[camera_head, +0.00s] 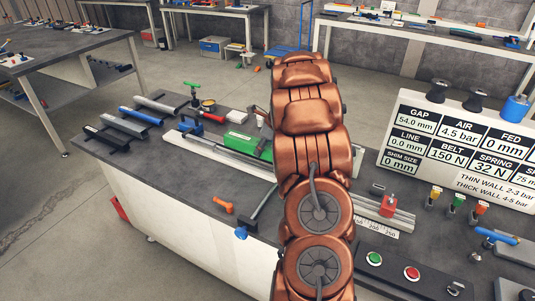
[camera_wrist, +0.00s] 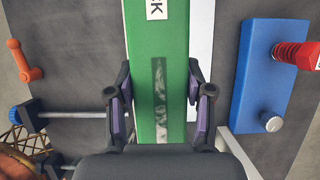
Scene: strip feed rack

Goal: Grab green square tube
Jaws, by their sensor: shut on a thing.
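The green square tube (camera_head: 246,145) lies along a pale rail on the bench, left of my arm in the head view. It carries a white label, and its right end is hidden behind my arm. In the wrist view the green tube (camera_wrist: 142,45) runs from the top edge down between the fingers. A dark glossy strip shows along its middle. My gripper (camera_wrist: 162,98) is shut on the tube, with one purple-padded finger against each side. In the head view I cannot make out the gripper behind the arm.
A blue block (camera_wrist: 258,75) with a red spring stands close on the right. An orange handle (camera_head: 222,204) and a blue knob (camera_head: 241,233) stick out at the front. Several bars, including a blue one (camera_head: 141,115), lie at left. A sign board (camera_head: 455,150) stands at right.

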